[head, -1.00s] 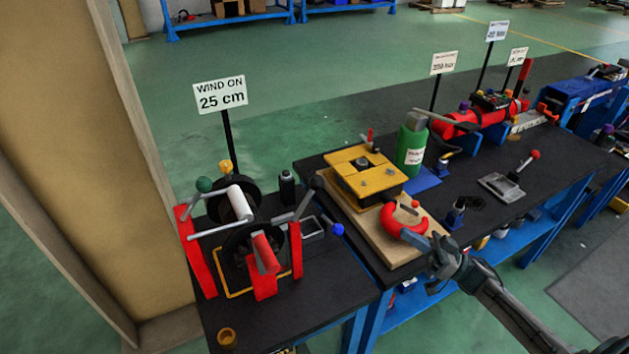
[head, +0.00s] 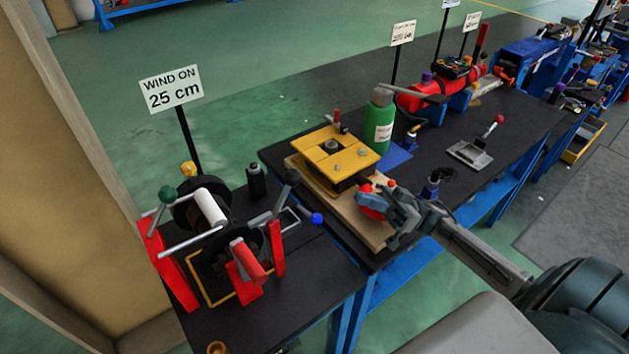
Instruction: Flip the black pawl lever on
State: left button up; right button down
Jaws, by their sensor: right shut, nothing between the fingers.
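The red-framed winch (head: 278,247) stands on the near-left black table, with a white drum (head: 211,207). A lever with a black knob (head: 292,177), which looks like the black pawl lever, slants up at the winch's right side. Other knobs on the winch are green (head: 167,195), yellow (head: 188,169) and blue (head: 317,218). My right gripper (head: 376,203) is shut and empty, to the right of the winch, over the wooden board. It partly hides a red curved piece (head: 370,203); I cannot tell whether they touch. My left gripper is out of view.
A sign (head: 171,88) reading "WIND ON 25 cm" rises behind the winch. A tan panel (head: 55,150) stands at left.

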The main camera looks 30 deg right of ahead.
jog(key=p, duration=0.2)
send_near(300, 180)
jog(key=p+x, duration=0.1)
jog(key=x, duration=0.1)
jog(key=p+x, duration=0.1)
jog(key=x, duration=0.1)
jog(key=w+p+x, duration=0.1)
jog(key=x, duration=0.1)
jog(key=shift+a+f, duration=0.1)
jog(key=shift+f, duration=0.15)
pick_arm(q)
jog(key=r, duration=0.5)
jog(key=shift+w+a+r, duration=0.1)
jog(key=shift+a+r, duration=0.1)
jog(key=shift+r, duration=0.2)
pick_arm(e)
jog(key=shift+a, duration=0.1)
pick_arm(q)
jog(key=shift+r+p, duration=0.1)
jog(key=shift+p, duration=0.25)
